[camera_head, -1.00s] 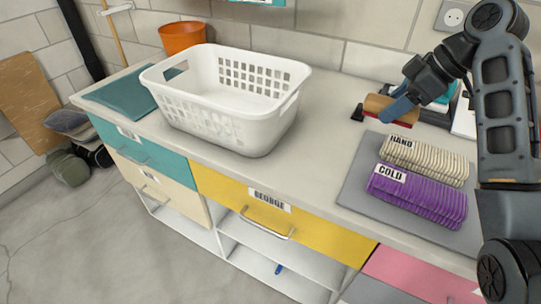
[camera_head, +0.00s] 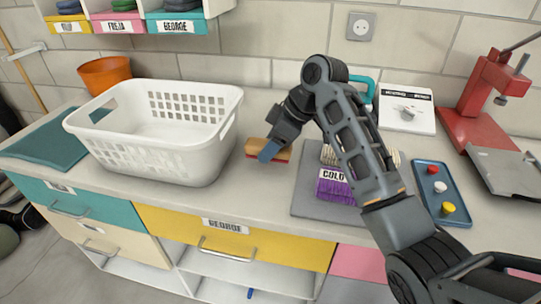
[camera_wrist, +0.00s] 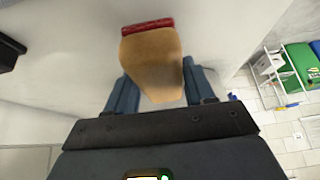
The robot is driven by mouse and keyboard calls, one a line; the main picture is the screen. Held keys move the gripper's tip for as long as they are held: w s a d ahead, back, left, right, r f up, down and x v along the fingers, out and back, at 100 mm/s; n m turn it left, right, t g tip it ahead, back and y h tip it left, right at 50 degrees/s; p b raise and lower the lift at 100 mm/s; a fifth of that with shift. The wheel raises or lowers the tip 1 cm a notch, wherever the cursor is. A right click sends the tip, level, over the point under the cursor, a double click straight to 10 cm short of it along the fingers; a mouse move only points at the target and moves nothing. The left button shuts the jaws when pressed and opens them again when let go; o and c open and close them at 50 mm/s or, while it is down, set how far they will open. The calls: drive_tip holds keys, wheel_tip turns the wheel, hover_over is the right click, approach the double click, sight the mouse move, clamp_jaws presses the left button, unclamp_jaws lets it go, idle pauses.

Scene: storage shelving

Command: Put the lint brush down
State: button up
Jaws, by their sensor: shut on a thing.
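The lint brush has a tan wooden body (camera_head: 283,155) and a red pad edge. It is on the counter side between the white basket and the grey mat, low at the counter; I cannot tell whether it touches the surface. My gripper (camera_head: 267,151) is shut on it, with blue fingers on either side of the wood. In the wrist view the brush (camera_wrist: 152,62) sits between the fingers of my gripper (camera_wrist: 160,88), its red edge pointing away. The counter (camera_head: 235,190) has bare surface around the brush.
The white basket (camera_head: 150,155) stands just left of the brush. A blue tray (camera_head: 440,190) with coloured knobs and a red press (camera_head: 490,105) stand further right.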

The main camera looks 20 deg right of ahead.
drive_tip(key=shift+f, duration=1.8)
drive_tip(key=shift+f, duration=0.1)
drive_tip(key=o, duration=0.9)
drive_tip(key=shift+o, duration=0.2)
drive_tip(key=v, duration=1.2)
drive_tip(key=shift+b, duration=0.3)
